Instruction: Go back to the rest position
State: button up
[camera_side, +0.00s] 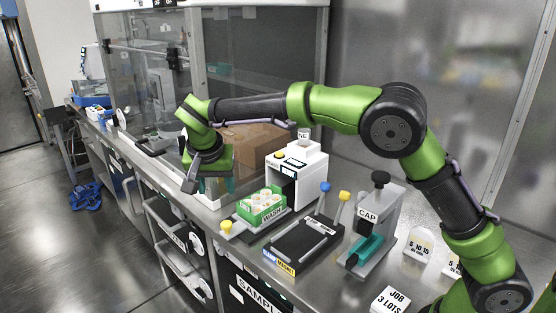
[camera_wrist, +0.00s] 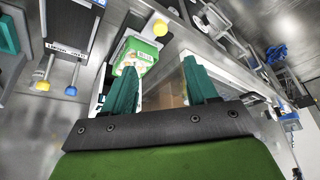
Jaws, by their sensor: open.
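My gripper (camera_side: 218,186) is at the far end of my outstretched green and black arm, pointing down over the bench, left of the white machine. In the wrist view my gripper (camera_wrist: 160,70) shows two teal fingers spread well apart, with nothing held between them. Its fingertips are partly hidden in the side view, so I cannot tell their exact height above the bench.
A green WASH rack (camera_side: 262,207) with white-capped items stands close to my gripper. The white machine (camera_side: 298,178), a brown box (camera_side: 255,140), a black fixture (camera_side: 305,240) and the CAP press (camera_side: 374,220) crowd the bench. Glass panels (camera_side: 145,70) stand behind.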

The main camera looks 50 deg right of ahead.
jog(key=s+d+r+n+t+y, duration=0.1)
jog(key=s+d, duration=0.2)
jog(key=s, duration=0.6)
jog(key=s+d+r+n+t+y, duration=0.1)
jog(key=s+d, duration=0.3)
jog(key=s, duration=0.6)
jog(key=s+d+r+n+t+y, duration=0.2)
jog(key=s+d+n+y, duration=0.1)
jog(key=s, duration=0.6)
jog(key=shift+s+d+r, duration=0.25)
jog(key=shift+d+r, duration=0.1)
jog(key=shift+r, duration=0.05)
